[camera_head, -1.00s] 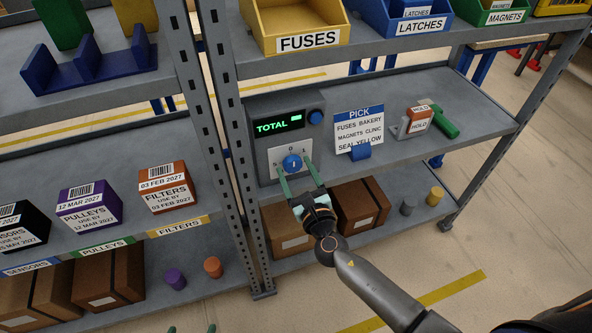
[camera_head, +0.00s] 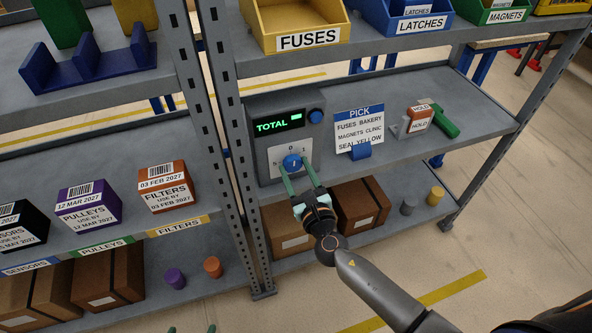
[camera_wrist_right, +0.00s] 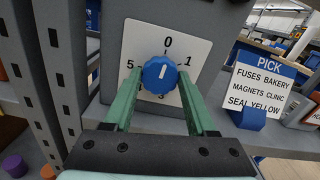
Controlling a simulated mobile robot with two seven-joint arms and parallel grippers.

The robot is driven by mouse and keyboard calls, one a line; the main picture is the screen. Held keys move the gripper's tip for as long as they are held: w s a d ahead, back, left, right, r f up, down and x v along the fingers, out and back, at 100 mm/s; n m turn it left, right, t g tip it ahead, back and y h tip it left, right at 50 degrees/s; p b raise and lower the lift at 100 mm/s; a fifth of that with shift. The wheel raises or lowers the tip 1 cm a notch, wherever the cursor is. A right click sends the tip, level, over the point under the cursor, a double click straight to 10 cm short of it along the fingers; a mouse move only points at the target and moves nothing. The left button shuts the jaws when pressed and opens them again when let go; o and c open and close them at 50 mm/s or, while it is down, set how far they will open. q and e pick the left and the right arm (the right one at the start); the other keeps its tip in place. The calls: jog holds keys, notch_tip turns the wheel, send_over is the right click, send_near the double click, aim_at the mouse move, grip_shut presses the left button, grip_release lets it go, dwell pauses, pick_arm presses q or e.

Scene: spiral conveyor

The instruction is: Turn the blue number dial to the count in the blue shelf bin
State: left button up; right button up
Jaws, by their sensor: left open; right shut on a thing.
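The blue number dial (camera_head: 292,163) sits on a white plate with numbers, on the grey box on the middle shelf. In the right wrist view the dial (camera_wrist_right: 160,75) has a short white mark pointing up, roughly toward the 0. My right gripper (camera_head: 293,171) is shut on the dial, one green finger on each side. The 5 and 1 show beside the fingertips; a lower number is partly hidden by the dial.
A green TOTAL display (camera_head: 279,124) and a blue button (camera_head: 316,117) are above the dial. A PICK sign (camera_head: 359,130) stands to the right. A steel upright (camera_head: 232,150) is close on the left. Cardboard boxes (camera_head: 362,205) stand on the shelf below.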

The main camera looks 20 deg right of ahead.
jog(key=shift+f+m+b, duration=0.15)
jog(key=shift+m+b, duration=0.15)
jog(key=shift+m, duration=0.3)
jog(key=shift+m+b, duration=0.4)
jog(key=shift+m, duration=0.5)
jog(key=m+b, duration=0.1)
jog(key=m, duration=0.1)
jog(key=shift+m, duration=0.3)
jog(key=shift+m+b, duration=0.4)
jog(key=shift+m, duration=0.4)
jog(key=shift+m+b, duration=0.3)
jog(key=shift+m, duration=0.6)
pick_arm(q)
jog(key=shift+w+d+f+h, duration=0.15)
jog(key=shift+w+d+f, duration=0.1)
jog(key=shift+d+f, duration=0.35)
jog(key=shift+w+d+f+h, duration=0.15)
jog(key=shift+w+d+f, duration=0.1)
jog(key=shift+d+f, duration=0.35)
pick_arm(e)
jog(key=shift+m, duration=0.3)
pick_arm(q)
jog(key=shift+w+r, duration=0.15)
pick_arm(e)
jog(key=o, duration=1.4)
